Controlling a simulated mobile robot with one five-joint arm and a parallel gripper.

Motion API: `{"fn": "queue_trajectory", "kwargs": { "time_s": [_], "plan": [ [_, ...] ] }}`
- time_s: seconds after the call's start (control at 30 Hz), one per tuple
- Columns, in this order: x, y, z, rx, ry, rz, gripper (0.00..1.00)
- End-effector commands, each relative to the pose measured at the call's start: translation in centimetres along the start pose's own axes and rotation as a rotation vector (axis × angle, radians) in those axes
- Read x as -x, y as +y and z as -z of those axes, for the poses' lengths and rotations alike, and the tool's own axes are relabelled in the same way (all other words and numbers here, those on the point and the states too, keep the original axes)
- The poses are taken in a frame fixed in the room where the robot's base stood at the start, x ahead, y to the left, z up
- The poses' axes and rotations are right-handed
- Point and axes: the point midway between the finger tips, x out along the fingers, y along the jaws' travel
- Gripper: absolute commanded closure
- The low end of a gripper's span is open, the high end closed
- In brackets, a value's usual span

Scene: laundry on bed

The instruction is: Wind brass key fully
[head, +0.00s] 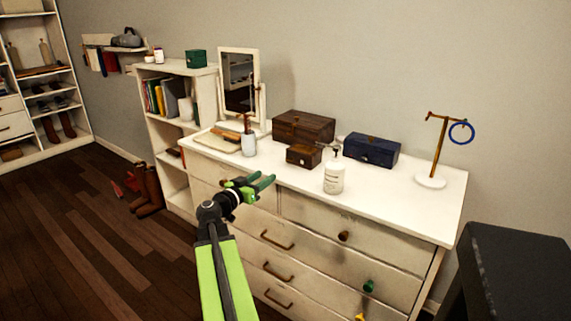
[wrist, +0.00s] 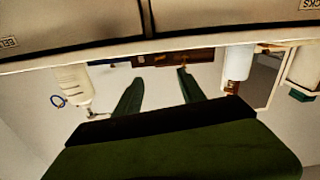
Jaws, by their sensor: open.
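A small brown wooden box (head: 303,155) sits on the dresser top, in front of a larger brown box. In the wrist view, which is upside down, brown wood (wrist: 200,56) shows beyond my fingertips. A tiny brass-coloured spot (wrist: 160,58) shows against it, too small to tell for sure as the brass key. My green gripper (head: 264,179) is open and empty in front of the dresser's front edge, apart from the box. Its two fingers (wrist: 159,77) are spread in the wrist view, with the brass-coloured spot between them.
A blue box (head: 371,150), a mirror (head: 240,85) and a stand with a blue ring (head: 432,181) are also on the dresser (head: 400,190). Drawer knobs protrude in front.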

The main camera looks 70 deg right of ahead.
Motion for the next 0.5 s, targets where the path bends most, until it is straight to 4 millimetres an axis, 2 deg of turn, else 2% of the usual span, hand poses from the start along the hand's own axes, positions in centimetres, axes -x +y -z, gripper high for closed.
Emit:
{"fn": "queue_trajectory", "kwargs": {
  "time_s": [0.03, 0.3, 0.5],
  "plan": [
    [-1.6, -0.2, 0.0, 0.000, 0.000, -0.003, 0.53],
    [-8.5, -0.2, 0.0, -0.001, 0.000, -0.003, 0.53],
    [-12.4, -0.2, 0.0, -0.001, 0.000, 0.000, 0.53]
  ]
}}
